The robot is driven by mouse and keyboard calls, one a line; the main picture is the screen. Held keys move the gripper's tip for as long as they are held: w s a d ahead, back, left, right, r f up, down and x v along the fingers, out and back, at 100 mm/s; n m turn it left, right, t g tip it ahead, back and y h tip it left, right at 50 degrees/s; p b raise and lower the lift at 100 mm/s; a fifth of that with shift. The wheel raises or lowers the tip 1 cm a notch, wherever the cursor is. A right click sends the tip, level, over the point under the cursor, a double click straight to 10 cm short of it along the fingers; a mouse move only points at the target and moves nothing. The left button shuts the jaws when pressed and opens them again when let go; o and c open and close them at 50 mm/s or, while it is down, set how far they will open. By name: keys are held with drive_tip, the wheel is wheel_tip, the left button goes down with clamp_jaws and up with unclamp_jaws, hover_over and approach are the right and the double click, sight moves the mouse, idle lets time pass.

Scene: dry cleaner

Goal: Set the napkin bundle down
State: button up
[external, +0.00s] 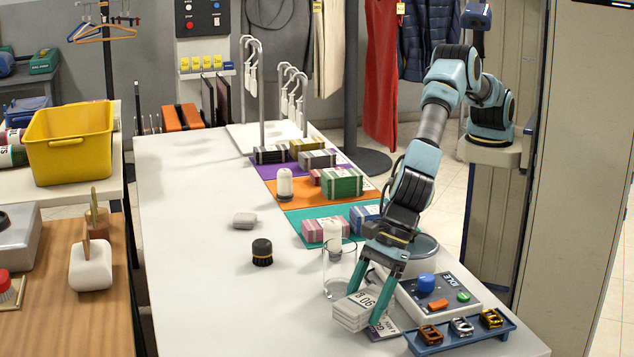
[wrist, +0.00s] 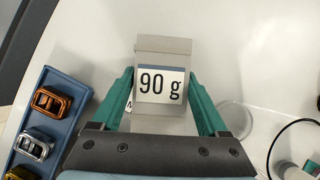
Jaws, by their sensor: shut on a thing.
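The napkin bundle (external: 352,312) is a light grey block with a white "90 g" label. It is at the front of the white table, and it also fills the middle of the wrist view (wrist: 164,47). My gripper (external: 368,304) reaches down over it, with its green fingers shut on the bundle's two sides, as the wrist view shows (wrist: 160,104). The bundle is very low over the table; I cannot tell whether its underside touches. A small purple-edged card (external: 387,329) shows partly beside the bundle, behind a finger.
A clear glass jar (external: 337,273) stands close behind the bundle. A scale-like device (external: 440,298) and a blue tray (external: 459,341) with metal clips are to the right. Purple, orange and teal mats (external: 294,217) hold several bundles farther back. The table's left front (external: 215,310) is clear.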

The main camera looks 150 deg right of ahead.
drive_tip(key=shift+f, duration=1.05)
drive_tip(key=shift+f, duration=0.2)
drive_tip(key=o, duration=1.5)
drive_tip(key=shift+c, duration=0.2)
drive_tip(key=b+v, duration=0.2)
drive_tip(key=v, duration=1)
drive_tip(key=shift+r, duration=0.25)
drive_tip(key=shift+d, duration=0.1)
